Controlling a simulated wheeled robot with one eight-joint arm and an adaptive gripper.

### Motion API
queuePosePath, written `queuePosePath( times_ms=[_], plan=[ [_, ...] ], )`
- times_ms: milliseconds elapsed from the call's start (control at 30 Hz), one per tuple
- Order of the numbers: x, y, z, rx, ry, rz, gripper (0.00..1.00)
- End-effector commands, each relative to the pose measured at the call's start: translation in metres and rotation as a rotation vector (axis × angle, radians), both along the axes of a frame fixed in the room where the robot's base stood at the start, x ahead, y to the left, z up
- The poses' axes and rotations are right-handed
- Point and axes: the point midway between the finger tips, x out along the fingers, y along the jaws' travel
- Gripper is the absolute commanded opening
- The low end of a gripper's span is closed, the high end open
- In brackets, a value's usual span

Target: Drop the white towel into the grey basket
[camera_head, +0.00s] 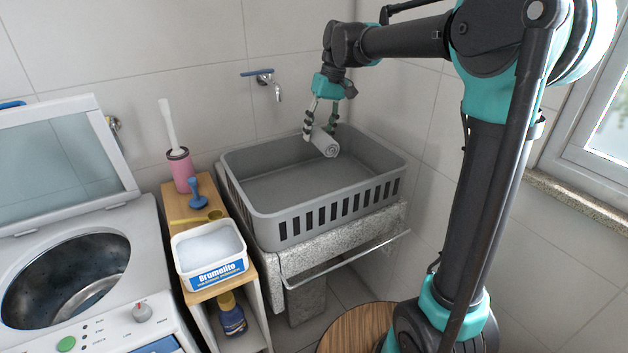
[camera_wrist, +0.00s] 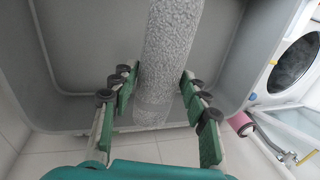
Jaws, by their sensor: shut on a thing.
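The white towel (camera_head: 324,144) is a rolled cylinder, held by my gripper (camera_head: 321,125) above the grey basket (camera_head: 260,217). In the wrist view the towel (camera_wrist: 170,50) lies lengthwise between the two fingers of my gripper (camera_wrist: 157,88), which are shut on it. Part of the basket's inner wall and floor (camera_wrist: 85,50) shows behind the towel. In the head view the towel is over the back part of the basket, and I cannot tell its exact height over the floor. The visible basket floor is empty.
The basket rests on a stone sink with a metal rail (camera_head: 345,262). A wall tap (camera_head: 270,83) is behind it. To the left, a wooden shelf holds a white Brumolito tub (camera_head: 209,254), a pink brush holder (camera_head: 181,170) and a blue plunger-shaped item (camera_head: 197,193). An open washing machine (camera_head: 70,270) stands further left.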

Motion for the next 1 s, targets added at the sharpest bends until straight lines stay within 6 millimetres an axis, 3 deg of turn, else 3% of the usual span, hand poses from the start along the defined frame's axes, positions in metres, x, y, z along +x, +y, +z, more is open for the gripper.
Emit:
queuePosePath(
  times_ms=[400, 800, 833, 1000],
  plan=[
    [0.0, 0.0, -0.042, 0.0, 0.0, 0.0, 0.17],
    [0.0, 0.0, -0.048, 0.0, 0.0, 0.0, 0.17],
    [0.0, 0.0, -0.048, 0.0, 0.0, 0.0, 0.48],
    [0.0, 0.0, -0.048, 0.0, 0.0, 0.0, 0.69]
  ],
)
